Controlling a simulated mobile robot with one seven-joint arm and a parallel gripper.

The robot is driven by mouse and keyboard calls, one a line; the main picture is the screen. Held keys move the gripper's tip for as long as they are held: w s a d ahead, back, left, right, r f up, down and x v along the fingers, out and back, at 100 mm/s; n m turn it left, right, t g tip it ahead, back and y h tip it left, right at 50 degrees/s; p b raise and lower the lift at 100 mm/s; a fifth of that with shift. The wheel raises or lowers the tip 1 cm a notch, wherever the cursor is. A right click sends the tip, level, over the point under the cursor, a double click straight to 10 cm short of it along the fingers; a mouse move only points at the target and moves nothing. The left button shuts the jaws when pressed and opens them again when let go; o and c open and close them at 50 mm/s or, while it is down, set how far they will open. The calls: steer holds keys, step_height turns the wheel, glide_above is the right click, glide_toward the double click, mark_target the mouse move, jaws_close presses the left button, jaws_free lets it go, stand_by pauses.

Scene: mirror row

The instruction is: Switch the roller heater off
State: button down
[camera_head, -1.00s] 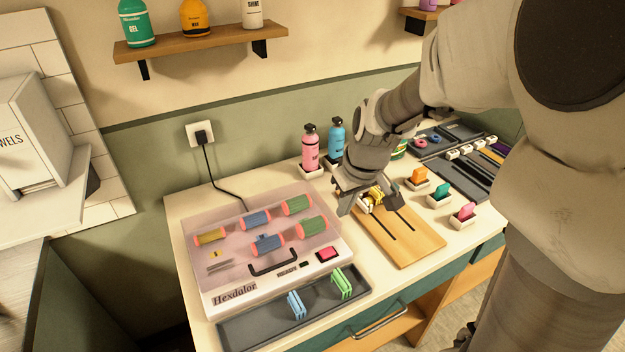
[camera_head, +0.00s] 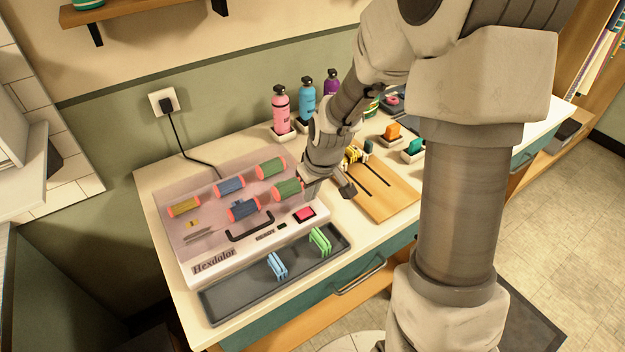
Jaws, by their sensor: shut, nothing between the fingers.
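The roller heater (camera_head: 214,262), marked Hexdalor, is a white box with a clear pinkish lid shut over several coloured rollers. A black handle (camera_head: 250,232) is on its front. A pink-red switch (camera_head: 304,214) sits at its front right corner, beside a small dark indicator (camera_head: 282,226) and a READY label. I cannot tell the switch's position. My gripper (camera_head: 328,184) is shut and empty, above the worktop between the heater's right end and the wooden board, a little behind and right of the switch. Its fingertips are partly hidden by its own body.
A black plug (camera_head: 167,104) sits in the wall socket, its cord running to the heater. A grey tray (camera_head: 225,303) with blue and green clips lies in front. The wooden board (camera_head: 387,203) is right. Pink (camera_head: 281,112), blue (camera_head: 307,99) and purple bottles stand behind.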

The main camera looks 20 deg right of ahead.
mark_target(309, 209)
steer(key=shift+f, duration=1.3)
steer(key=shift+d+f+b, duration=0.1)
steer(key=shift+f+b, duration=0.25)
steer(key=shift+b, duration=0.05)
steer(key=shift+r, duration=0.15)
steer(key=shift+s+a, duration=0.1)
steer(key=shift+a, duration=0.1)
steer(key=shift+s+a+r, duration=0.15)
steer(key=shift+a+r, duration=0.15)
steer(key=shift+a, duration=0.25)
